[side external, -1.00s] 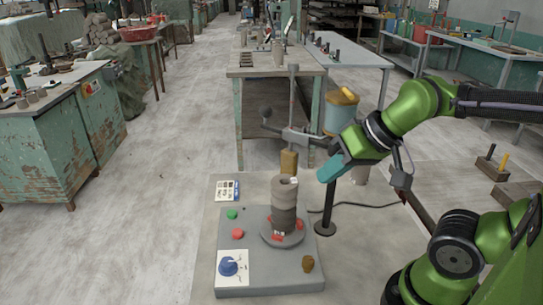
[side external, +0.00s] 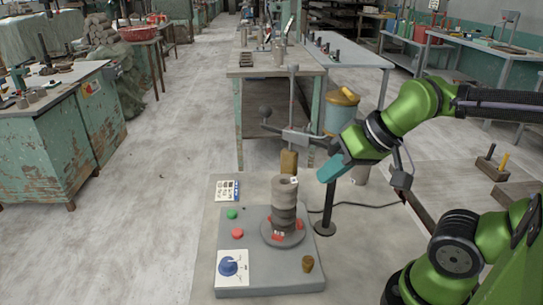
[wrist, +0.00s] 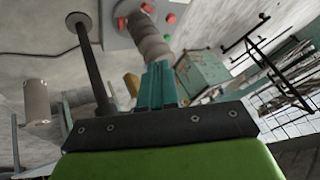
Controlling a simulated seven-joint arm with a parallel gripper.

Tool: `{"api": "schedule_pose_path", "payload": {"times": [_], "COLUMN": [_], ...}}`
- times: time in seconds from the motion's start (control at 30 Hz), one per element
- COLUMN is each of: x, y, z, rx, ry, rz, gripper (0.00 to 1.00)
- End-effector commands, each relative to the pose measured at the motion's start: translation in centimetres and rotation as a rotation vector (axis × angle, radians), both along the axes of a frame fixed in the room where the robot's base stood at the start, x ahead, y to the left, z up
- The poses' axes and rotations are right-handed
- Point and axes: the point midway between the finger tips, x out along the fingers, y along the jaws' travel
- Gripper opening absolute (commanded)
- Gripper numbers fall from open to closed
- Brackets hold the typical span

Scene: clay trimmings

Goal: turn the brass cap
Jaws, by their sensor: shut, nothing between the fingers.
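The brass cap (side external: 307,263) is a small brown-gold knob standing on the front right of a grey base plate (side external: 262,285). My gripper (side external: 327,173) has teal fingers and is up behind and above the cap, well apart from it. In the wrist view the fingers (wrist: 158,85) are together with nothing between them. A grey clay stack (side external: 284,205) stands on a round disc (side external: 283,240) on the plate, left of the gripper. I cannot make out the cap for certain in the wrist view.
A brass-coloured block (side external: 289,163) hangs from a grey bar behind the stack. A black post (side external: 329,210) stands right of the plate. Green (side external: 232,214) and red (side external: 238,233) buttons and a blue-marked card (side external: 231,267) lie on its left.

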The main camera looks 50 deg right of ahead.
Motion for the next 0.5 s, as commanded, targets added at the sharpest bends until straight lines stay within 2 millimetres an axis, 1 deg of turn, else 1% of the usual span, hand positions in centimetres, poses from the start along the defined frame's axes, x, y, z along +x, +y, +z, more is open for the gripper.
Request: {"api": "schedule_pose_path", "payload": {"times": [0.37, 0.47, 0.5], "x": [0.0, 0.03, 0.12], "y": [0.0, 0.08, 0.23], "z": [0.0, -0.17, -0.48], "rx": [0.0, 0.0, -0.003], "ry": [0.0, 0.007, 0.021], "rz": [0.0, 0.003, 0.009], "gripper": [0.0, 0.14, 0.2]}}
